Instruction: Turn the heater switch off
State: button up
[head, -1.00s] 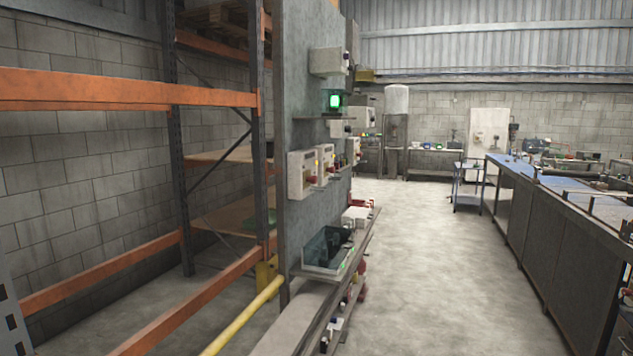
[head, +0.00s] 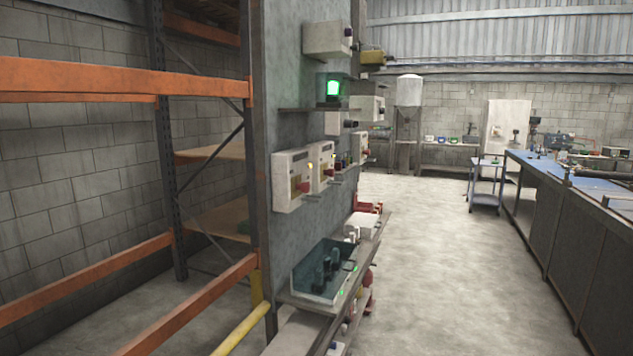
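Several control boxes are fixed to a grey panel (head: 288,110) left of centre, seen at a steep angle. Two white boxes with small lit yellow lamps and red parts hang side by side at mid height, a nearer box (head: 292,181) and a farther box (head: 321,167). A grey box with a dark knob (head: 327,40) sits at the top. A green lamp (head: 334,89) glows on a small shelf below it. I cannot tell which of these carries the heater switch or how it is set. My gripper is not in view.
A yellow rail (head: 240,330) and an orange rack (head: 120,82) stand to the left. A blue-topped bench (head: 545,165) and small trolley (head: 487,184) stand right. The concrete floor (head: 430,260) between is clear.

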aim_at(305, 187)
jog(key=i+l, duration=0.2)
jog(key=i, duration=0.25)
jog(key=i+l, duration=0.15)
jog(key=i, duration=0.25)
jog(key=i+l, duration=0.2)
jog(key=i, duration=0.25)
jog(key=i+l, duration=0.2)
jog(key=i, duration=0.2)
